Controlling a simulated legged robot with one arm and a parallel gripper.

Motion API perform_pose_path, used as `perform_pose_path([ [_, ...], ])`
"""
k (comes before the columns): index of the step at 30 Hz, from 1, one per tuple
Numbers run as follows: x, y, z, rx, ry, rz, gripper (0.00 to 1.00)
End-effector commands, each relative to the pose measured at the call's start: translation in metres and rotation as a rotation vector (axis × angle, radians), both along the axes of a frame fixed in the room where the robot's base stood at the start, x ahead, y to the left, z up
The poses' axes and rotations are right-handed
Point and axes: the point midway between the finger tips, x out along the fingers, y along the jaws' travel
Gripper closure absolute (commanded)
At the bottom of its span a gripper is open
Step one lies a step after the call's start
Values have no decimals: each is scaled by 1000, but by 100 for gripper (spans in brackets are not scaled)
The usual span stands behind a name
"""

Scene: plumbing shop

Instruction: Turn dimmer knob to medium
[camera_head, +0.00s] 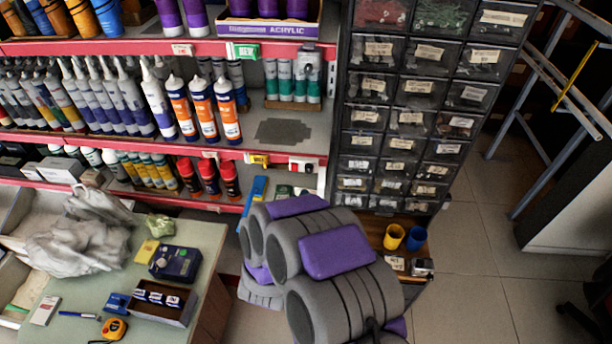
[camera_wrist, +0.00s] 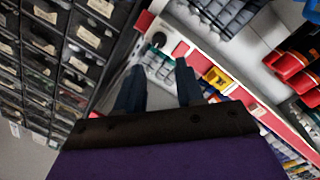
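In the head view, a small white plate (camera_head: 303,167) with a dark part sits on the red front edge of the lower shelf, at its right end near the black drawer cabinet. In the wrist view, a dark round knob (camera_wrist: 158,40) on a pale plate appears to be this dimmer. My gripper (camera_wrist: 160,65) is open, its two dark fingers apart with nothing between them. The knob lies beyond the fingertips, roughly between them in the picture, and no contact shows. The knob's setting is too small to read. My gripper is hidden behind my arm in the head view.
A black drawer cabinet (camera_head: 402,110) stands close on the right of the shelf. A yellow tag (camera_head: 258,160) is on the shelf edge left of the plate. Red bottles (camera_head: 210,178) stand further left. A cluttered table (camera_head: 205,250) is at lower left; floor at right is mostly open.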

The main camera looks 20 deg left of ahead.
Motion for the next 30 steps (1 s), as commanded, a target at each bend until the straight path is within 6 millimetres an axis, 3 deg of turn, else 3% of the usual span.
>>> perform_pose_path([
  [9, 62, 6, 1, 2, -3, -1, 63],
  [15, 87, 8, 0, 1, -1, -1, 63],
  [28, 97, 11, 1, 1, -1, 1, 63],
  [30, 97, 11, 1, 1, -1, 1, 68],
])
